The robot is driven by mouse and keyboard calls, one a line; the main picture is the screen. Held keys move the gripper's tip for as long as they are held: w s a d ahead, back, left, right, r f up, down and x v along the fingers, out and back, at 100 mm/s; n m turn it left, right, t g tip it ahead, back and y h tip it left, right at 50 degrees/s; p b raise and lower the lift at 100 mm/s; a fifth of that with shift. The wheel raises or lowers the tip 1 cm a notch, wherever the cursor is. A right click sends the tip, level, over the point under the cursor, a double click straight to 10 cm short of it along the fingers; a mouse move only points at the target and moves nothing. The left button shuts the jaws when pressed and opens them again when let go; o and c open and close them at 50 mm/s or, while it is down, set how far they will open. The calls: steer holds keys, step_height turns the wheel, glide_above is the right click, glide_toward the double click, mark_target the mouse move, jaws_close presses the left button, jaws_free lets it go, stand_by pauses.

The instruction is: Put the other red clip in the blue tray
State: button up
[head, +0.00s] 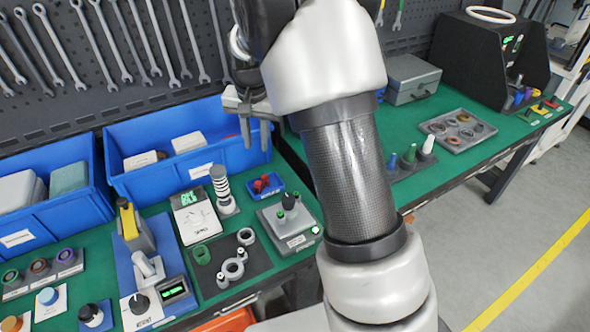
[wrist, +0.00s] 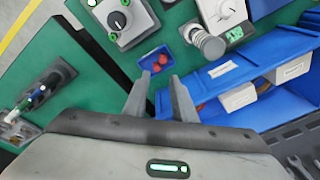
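The small blue tray (head: 277,190) lies on the green bench between a black-and-white striped cylinder and a grey knob box. It also shows in the wrist view (wrist: 146,63), just past my fingertips. Red clip-like pieces (head: 262,184) lie in it; I cannot tell exactly how many. A small red piece (head: 551,103), perhaps a clip, lies at the far right bench end beside yellow and green ones. My gripper (wrist: 160,80) is open with nothing visible between its fingers. In the head view it (head: 258,128) hangs above the bench, behind the tray and in front of the large blue bin.
Large blue bins (head: 150,190) with boxes stand along the back. An orange-red thing (wrist: 200,107) shows at the bin in the wrist view. A grey knob box (head: 290,222), a white scale (head: 197,218) and a ring plate (head: 457,130) stand on the benches. My arm hides the middle.

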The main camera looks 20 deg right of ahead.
steer(key=s+d+r+n+t, duration=0.1)
steer(key=s+r+n, duration=0.1)
steer(key=s+r, duration=0.75)
steer(key=s+d+r+n+t, duration=0.15)
steer(key=s+r, duration=0.45)
steer(key=s, duration=0.6)
steer(key=s+n+t, duration=0.1)
steer(key=s+n, duration=0.1)
steer(key=s, duration=0.6)
steer(key=shift+s+f, duration=0.3)
steer(key=shift+d, duration=0.1)
